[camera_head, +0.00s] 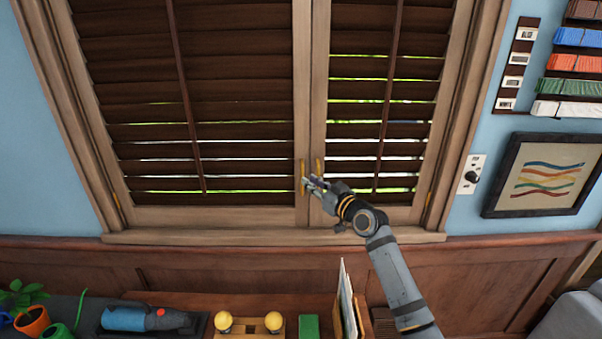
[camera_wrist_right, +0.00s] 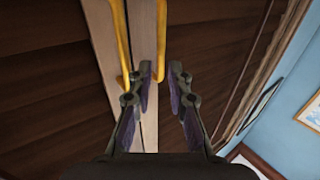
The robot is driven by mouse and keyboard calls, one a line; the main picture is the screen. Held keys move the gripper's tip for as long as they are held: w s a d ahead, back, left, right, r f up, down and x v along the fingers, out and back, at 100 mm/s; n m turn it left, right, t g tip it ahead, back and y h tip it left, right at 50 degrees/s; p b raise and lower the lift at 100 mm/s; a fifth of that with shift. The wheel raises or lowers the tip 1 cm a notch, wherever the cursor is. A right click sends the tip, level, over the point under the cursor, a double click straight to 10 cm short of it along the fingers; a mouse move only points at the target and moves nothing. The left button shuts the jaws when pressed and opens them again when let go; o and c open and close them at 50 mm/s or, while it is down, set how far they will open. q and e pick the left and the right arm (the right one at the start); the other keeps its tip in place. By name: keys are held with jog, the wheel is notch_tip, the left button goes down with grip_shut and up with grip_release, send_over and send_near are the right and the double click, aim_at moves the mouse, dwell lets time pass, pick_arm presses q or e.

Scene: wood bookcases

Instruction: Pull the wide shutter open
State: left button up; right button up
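The wide shutter (camera_head: 235,100) is the left panel of the window, with dark slats in a light wood frame. It looks closed against the narrower right shutter (camera_head: 362,110). Its yellow upright handle (camera_head: 303,178) is at its right edge; it also shows in the wrist view (camera_wrist_right: 122,42). The narrow shutter's handle (camera_head: 318,166) is beside it and appears in the wrist view (camera_wrist_right: 161,40). My right gripper (camera_head: 310,183) is at the handles' lower ends. In the wrist view its fingers (camera_wrist_right: 162,82) are apart, holding nothing; contact is unclear. My left gripper is not in view.
A window sill (camera_head: 270,236) runs below. A shelf underneath holds a plant pot (camera_head: 32,321), a blue tool (camera_head: 138,318), yellow knobs (camera_head: 273,321), a green block (camera_head: 309,327) and upright folders (camera_head: 348,305). A framed picture (camera_head: 511,174) hangs right of the window.

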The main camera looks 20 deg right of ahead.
aim_at(302, 192)
jog(key=x, duration=0.5)
jog(key=shift+w+p, duration=0.2)
jog(key=shift+p, duration=0.2)
jog(key=shift+a, duration=0.1)
grip_shut()
